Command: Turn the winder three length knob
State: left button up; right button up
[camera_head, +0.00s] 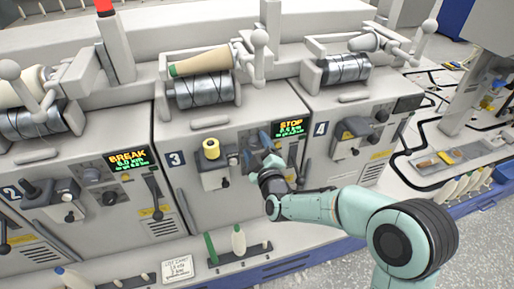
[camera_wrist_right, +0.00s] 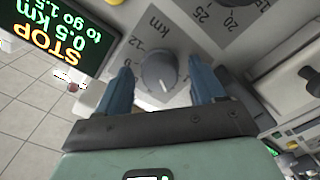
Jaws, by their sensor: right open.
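The length knob (camera_wrist_right: 159,70) is a grey round knob on a dial marked in km with numbers around it, seen in the right wrist view. My right gripper (camera_wrist_right: 160,66) is open, with one blue finger on each side of the knob; contact cannot be told. In the head view my right gripper (camera_head: 262,143) is at the front of winder three (camera_head: 221,119), left of and below its STOP display (camera_head: 290,128). There the gripper hides the knob. The display (camera_wrist_right: 50,35) also shows upside down in the wrist view. My left gripper is not in view.
Winder two, left, has a BREAK display (camera_head: 129,159); winder four (camera_head: 352,112) stands right. A ledge below holds a white bobbin (camera_head: 239,240), a green one (camera_head: 211,248) and a card (camera_head: 178,268).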

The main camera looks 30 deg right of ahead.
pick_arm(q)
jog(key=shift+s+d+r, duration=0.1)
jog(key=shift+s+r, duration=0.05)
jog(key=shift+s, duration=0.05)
pick_arm(e)
jog(key=v, duration=1.3)
jog(key=shift+s, duration=0.2)
jog(key=shift+f, duration=0.1)
